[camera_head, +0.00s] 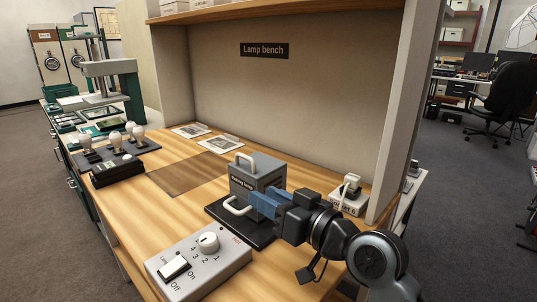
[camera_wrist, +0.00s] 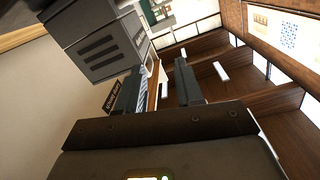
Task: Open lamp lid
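The lamp housing (camera_head: 257,173) is a grey box with a label on its front and a pale handle (camera_head: 246,160) on top. It stands on a dark base plate (camera_head: 224,215) on the bench. A white curved handle (camera_head: 237,207) sticks out at its front. My gripper (camera_head: 262,203) is at the front right of the housing, its blue fingers by the front handle. In the wrist view, the fingers (camera_wrist: 157,72) are apart, and the grey vented housing (camera_wrist: 105,48) is at upper left. I cannot tell whether the fingers touch the handle.
A control box (camera_head: 198,262) with a knob and rocker switch stands at the front. A bulb rack (camera_head: 117,151) and a black case (camera_head: 116,170) are at left. A white socket box (camera_head: 348,200) is close to the right upright.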

